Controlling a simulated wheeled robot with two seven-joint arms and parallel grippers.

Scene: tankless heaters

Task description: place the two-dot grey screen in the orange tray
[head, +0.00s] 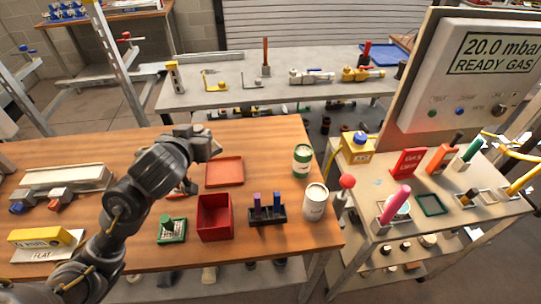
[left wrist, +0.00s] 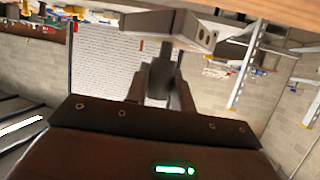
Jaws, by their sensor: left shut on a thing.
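The orange tray (head: 225,172) is a shallow square, lying flat and apparently empty on the wooden bench. My left gripper (head: 202,147) is over the bench, just at the upper left of the tray in the head view. In the left wrist view my left gripper (left wrist: 160,82) is shut on a grey piece. This looks like the two-dot grey screen (left wrist: 190,28), a grey slab with two dark oval dots on one end. It is held above the bench, tilted in that view. The fingers hide part of it. My right gripper is not in view.
A yellow block (head: 40,238) lies left. A panelled cart stands right.

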